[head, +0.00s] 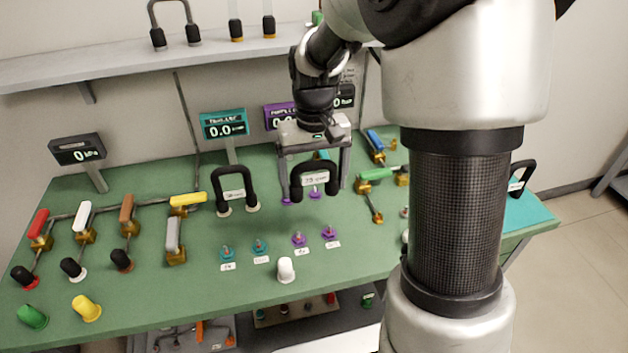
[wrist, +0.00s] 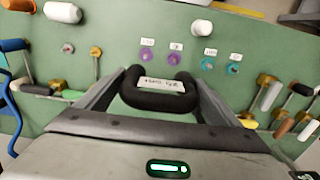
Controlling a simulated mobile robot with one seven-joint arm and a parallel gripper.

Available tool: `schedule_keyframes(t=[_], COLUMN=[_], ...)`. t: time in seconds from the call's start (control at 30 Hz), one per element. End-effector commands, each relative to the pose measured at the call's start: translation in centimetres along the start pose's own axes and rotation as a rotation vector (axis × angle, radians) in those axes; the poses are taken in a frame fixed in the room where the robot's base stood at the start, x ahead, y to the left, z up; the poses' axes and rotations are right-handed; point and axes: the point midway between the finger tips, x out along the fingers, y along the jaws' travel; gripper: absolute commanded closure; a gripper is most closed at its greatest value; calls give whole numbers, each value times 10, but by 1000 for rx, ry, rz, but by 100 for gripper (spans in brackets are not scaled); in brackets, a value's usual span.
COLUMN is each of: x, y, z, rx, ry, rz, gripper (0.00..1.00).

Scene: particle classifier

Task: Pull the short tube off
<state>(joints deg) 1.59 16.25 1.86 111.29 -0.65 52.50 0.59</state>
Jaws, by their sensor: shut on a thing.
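My gripper (head: 315,178) points down over the middle of the green bench and is shut on a short black U-shaped tube (head: 316,170) with a white label. In the wrist view the tube (wrist: 160,101) lies between the two fingers. Its black ends point down in the head view. The ends look apart from the fittings, but the exact gap is hard to tell. A second black U-shaped tube (head: 234,179) stands to the left, its ends in white collars on the bench.
Labelled teal (head: 260,246) and purple (head: 298,239) fittings stand in front, near a white cap (head: 286,269). Valves with coloured handles (head: 83,216) fill the left side. Display panels (head: 223,125) stand behind. More valves (head: 376,175) are close on the right.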

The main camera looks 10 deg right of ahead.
Motion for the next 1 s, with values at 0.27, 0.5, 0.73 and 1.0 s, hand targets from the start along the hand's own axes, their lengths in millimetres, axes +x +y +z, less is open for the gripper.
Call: schedule_keyframes(t=[0.27, 0.5, 0.73, 1.0], x=[-2, -14, -33, -32], y=[0, 0, 0, 0], z=[0, 0, 0, 0], rx=[0, 0, 0, 0], ry=[1, 1, 1, 1], rz=[0, 0, 0, 0], gripper=[38, 38, 38, 38])
